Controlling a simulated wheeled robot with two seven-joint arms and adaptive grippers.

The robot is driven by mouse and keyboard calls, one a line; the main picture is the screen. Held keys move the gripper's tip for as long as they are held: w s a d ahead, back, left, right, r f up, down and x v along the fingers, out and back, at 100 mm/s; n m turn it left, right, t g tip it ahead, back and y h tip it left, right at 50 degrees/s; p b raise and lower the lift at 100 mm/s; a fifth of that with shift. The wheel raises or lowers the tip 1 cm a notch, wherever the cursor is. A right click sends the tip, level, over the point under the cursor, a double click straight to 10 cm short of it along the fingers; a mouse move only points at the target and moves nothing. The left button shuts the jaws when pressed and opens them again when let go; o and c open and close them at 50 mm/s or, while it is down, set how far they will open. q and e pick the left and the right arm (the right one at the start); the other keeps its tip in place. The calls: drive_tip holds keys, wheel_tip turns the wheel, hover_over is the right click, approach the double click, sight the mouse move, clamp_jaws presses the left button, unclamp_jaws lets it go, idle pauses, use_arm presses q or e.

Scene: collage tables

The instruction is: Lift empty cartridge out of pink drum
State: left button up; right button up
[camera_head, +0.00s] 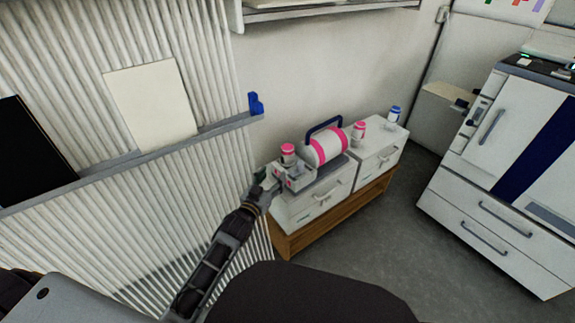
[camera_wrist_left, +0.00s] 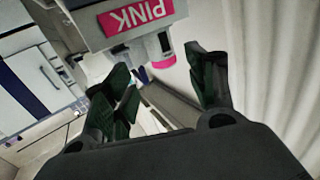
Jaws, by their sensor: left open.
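In the head view, a white cartridge with pink bands (camera_head: 288,154) stands upright at a grey housing (camera_head: 296,181) on the near end of the white cabinet. In the left wrist view, this housing bears a pink label reading PINK (camera_wrist_left: 136,17), and a pink-ended cylinder (camera_wrist_left: 163,51) shows beside it. A white drum with pink bands and a dark blue handle (camera_head: 325,148) lies behind the housing. My left gripper (camera_head: 265,180) is open beside the housing. In the wrist view its green fingers (camera_wrist_left: 165,88) are spread, with the pink end beyond the gap. My right gripper is out of view.
Another pink-banded cartridge (camera_head: 359,132) and a blue-capped one (camera_head: 394,115) stand farther along the cabinet (camera_head: 315,208). A corrugated wall with a rail and blue clip (camera_head: 255,104) is close on the left. Open floor (camera_head: 400,225) separates the cabinet from a large white machine (camera_head: 500,170).

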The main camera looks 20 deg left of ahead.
sight(285, 157)
use_arm(q)
drive_tip(key=shift+r, duration=0.3)
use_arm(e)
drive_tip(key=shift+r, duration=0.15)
use_arm(q)
drive_tip(key=w, duration=0.2)
drive_tip(key=w+b, duration=0.1)
drive_tip(key=w, duration=0.1)
drive_tip(key=w+b, duration=0.1)
drive_tip(key=w, duration=0.1)
drive_tip(key=shift+w+d, duration=0.25)
drive_tip(key=shift+d, duration=0.15)
drive_tip(key=shift+w+d+b, duration=0.1)
drive_tip(key=shift+w+b, duration=0.3)
drive_tip(key=shift+w, duration=0.45)
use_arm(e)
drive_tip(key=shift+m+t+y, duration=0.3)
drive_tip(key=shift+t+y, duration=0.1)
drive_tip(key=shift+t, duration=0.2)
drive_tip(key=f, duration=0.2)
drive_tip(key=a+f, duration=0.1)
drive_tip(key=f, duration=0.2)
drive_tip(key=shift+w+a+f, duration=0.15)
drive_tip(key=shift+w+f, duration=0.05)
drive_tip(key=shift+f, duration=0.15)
